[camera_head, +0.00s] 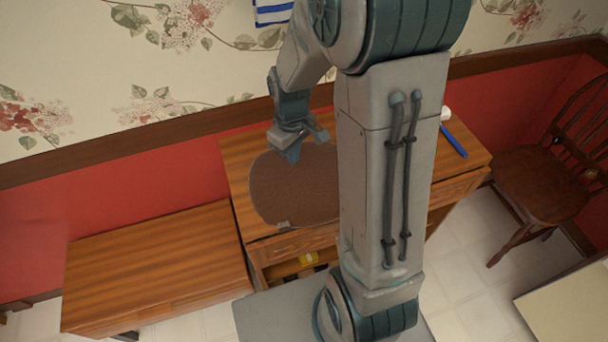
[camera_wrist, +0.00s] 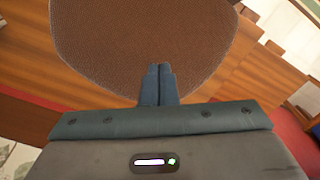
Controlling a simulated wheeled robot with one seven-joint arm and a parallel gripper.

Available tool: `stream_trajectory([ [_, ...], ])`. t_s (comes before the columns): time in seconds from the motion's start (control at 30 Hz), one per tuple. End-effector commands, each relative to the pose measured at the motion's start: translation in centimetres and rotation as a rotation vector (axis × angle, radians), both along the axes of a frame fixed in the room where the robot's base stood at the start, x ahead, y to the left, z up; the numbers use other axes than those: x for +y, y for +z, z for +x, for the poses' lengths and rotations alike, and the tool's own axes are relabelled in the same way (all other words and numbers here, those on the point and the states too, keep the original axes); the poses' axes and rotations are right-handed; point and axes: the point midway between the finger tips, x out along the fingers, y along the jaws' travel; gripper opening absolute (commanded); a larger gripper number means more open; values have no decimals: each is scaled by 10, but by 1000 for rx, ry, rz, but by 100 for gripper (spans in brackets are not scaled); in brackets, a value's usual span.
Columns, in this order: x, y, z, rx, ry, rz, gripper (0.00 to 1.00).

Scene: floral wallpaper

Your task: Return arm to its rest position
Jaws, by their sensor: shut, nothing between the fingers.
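My gripper (camera_head: 291,154) hangs above the brown round mat (camera_head: 275,199) on the wooden cabinet. In the wrist view, the two fingers of my gripper (camera_wrist: 158,71) are together with nothing between them. The mat (camera_wrist: 140,35) lies beyond the fingertips there. My arm is raised and bent over the cabinet and hides part of the cabinet top and the mat's right side.
The wooden cabinet (camera_head: 238,160) has an open drawer with a yellow item (camera_head: 309,258). A blue-handled brush-like object (camera_head: 454,140) lies at its right. A lower wooden bench (camera_head: 155,265) stands left, a dark chair (camera_head: 545,180) right. Floral wallpaper is behind.

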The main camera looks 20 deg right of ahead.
Motion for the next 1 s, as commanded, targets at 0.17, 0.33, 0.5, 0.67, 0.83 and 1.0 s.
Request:
stream_trajectory([
  [0.17, 0, 4, 0, 0, 0, 0, 0],
  [0.33, 0, 3, 0, 0, 0, 0, 0],
  [0.5, 0, 3, 0, 0, 0, 0, 0],
  [0.67, 0, 13, -4, -13, -19, -1, 0],
  [0.83, 0, 49, -24, -64, -102, -1, 0],
  [1.0, 0, 88, -55, -126, -219, 7, 0],
])
